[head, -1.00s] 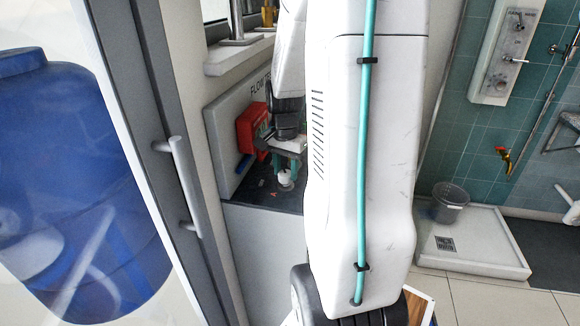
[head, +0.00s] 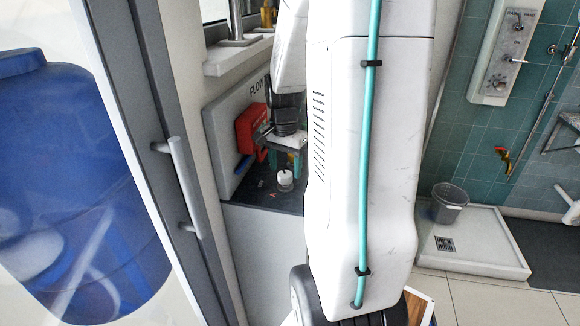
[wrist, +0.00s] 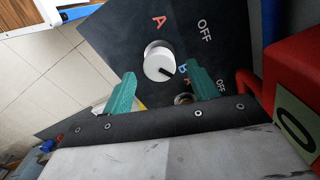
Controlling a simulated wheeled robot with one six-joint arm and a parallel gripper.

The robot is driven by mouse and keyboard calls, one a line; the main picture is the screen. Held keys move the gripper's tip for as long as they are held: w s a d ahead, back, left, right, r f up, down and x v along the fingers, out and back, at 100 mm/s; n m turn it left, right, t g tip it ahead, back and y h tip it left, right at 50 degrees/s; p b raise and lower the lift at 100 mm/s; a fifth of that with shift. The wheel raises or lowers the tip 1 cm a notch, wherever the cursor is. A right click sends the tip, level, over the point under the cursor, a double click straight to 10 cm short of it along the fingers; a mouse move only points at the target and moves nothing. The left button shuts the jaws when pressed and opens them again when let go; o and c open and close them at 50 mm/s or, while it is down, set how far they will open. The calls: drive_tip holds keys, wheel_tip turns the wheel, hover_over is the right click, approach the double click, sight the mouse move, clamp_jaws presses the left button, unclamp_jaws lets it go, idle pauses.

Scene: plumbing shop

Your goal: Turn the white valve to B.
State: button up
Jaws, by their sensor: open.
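The white valve (wrist: 156,58) is a round knob on a dark panel, with a black pointer mark. In the wrist view the mark points to the lower right, toward a blue letter that looks like B (wrist: 182,69). A red A stands above the knob and OFF to its right. My gripper (wrist: 161,72) is open, its two teal fingertips on either side of the knob's near edge. In the head view the knob (head: 285,180) shows below my gripper (head: 286,160), apparently with a gap between them.
A red box (head: 250,128) is beside my gripper and fills the right edge of the wrist view (wrist: 295,75). A second round fitting (wrist: 183,99), with red A and OFF beside it, is partly hidden by my gripper. A glass door with a handle (head: 185,188) stands at left.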

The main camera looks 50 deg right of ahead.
sight(286, 174)
wheel_tip(286, 174, up, 7)
drive_tip(key=shift+f, duration=0.2)
idle(0.6)
drive_tip(key=shift+s, duration=0.1)
drive_tip(key=s+a+r+n, duration=0.2)
drive_tip(key=s+a+n, duration=0.2)
drive_tip(key=a, duration=0.6)
drive_tip(key=s+a+r+n+t, duration=0.1)
drive_tip(key=s+a+r+n, duration=0.1)
drive_tip(key=s+a+n, duration=0.2)
drive_tip(key=s+a+r+n, duration=0.2)
drive_tip(key=a+n, duration=0.6)
drive_tip(key=a, duration=0.8)
drive_tip(key=s, duration=0.2)
drive_tip(key=shift+s+n, duration=0.3)
drive_tip(key=shift+s, duration=0.1)
